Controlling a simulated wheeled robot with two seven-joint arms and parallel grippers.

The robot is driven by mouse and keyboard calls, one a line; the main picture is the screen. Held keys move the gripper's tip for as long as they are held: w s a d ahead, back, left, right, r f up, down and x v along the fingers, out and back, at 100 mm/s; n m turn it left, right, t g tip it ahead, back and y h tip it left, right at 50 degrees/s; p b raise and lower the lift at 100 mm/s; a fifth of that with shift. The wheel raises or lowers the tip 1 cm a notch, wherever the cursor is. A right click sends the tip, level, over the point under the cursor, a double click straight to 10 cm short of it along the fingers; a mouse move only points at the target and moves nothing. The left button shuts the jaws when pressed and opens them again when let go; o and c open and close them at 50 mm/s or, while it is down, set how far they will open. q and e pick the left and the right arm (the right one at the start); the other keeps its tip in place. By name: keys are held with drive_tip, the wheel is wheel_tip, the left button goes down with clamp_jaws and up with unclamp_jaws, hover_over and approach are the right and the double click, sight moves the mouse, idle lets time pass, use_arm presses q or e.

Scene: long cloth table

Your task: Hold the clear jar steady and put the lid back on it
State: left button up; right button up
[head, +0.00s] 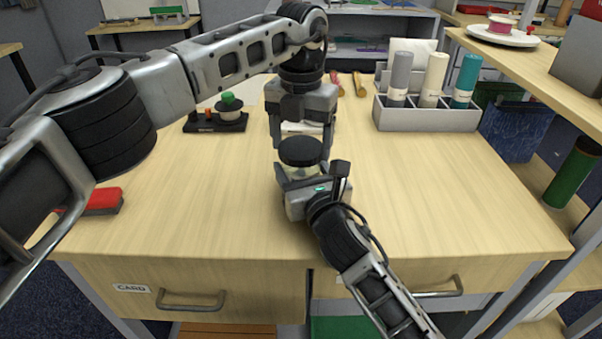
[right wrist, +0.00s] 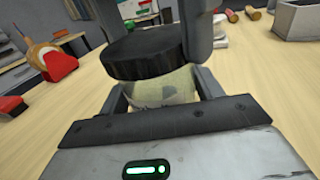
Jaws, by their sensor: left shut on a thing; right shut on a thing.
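The clear jar (head: 299,173) stands near the middle of the table, toward its front, partly hidden by my right gripper (head: 309,182). That gripper is shut around the jar's side. The black round lid (head: 300,151) is held from above between the fingers of my left gripper (head: 301,146). In the right wrist view the lid (right wrist: 143,50) is directly above the jar (right wrist: 165,88), looking slightly tilted and shifted left of it. I cannot tell whether lid and jar touch. One finger of the left gripper (right wrist: 197,35) shows beside the lid.
A grey holder (head: 425,118) with several rolls stands at the back right. A dark stand with a green-topped part (head: 230,112) is at the back left. A red block (head: 104,201) lies at the left edge. The table's right side (head: 450,195) is clear.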

use_arm(q)
drive_tip(key=o, duration=1.1)
drive_tip(key=shift+r, duration=0.1)
wheel_tip(320, 180, up, 12)
drive_tip(key=shift+f, duration=0.1)
use_arm(e)
drive_tip(key=o, duration=2)
drive_tip(key=shift+c, duration=0.2)
